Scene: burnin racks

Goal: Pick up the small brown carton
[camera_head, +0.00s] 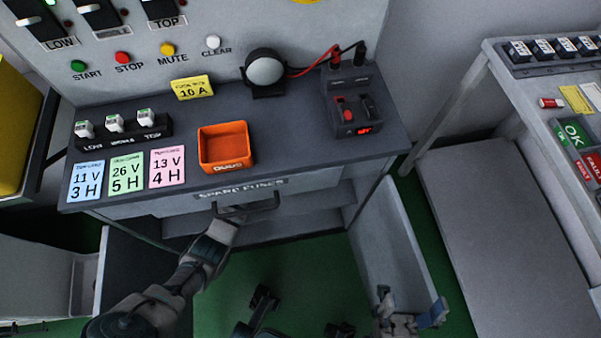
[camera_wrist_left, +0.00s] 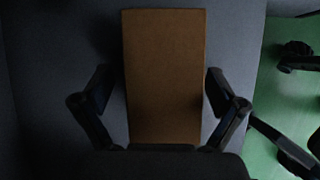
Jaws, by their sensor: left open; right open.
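The small brown carton (camera_wrist_left: 163,60) shows in the left wrist view as a tall brown block in the middle. The grey surface around it is dark. My left gripper (camera_wrist_left: 158,85) is open, with one finger on each side of the carton and a gap on both sides, so it is not gripped. In the head view my left arm (camera_head: 205,250) reaches in under the front of the bench; its fingers and the carton are hidden there. My right gripper (camera_head: 411,308) is open and empty at the bottom right, near an open cabinet door.
The bench (camera_head: 290,130) bears an orange tray (camera_head: 226,165), coloured cards and a dark power unit (camera_head: 352,100). A drawer handle (camera_head: 248,208) is close to my left wrist. The open cabinet door (camera_head: 395,245) stands at the right. Green floor (camera_head: 310,275) shows between the arms.

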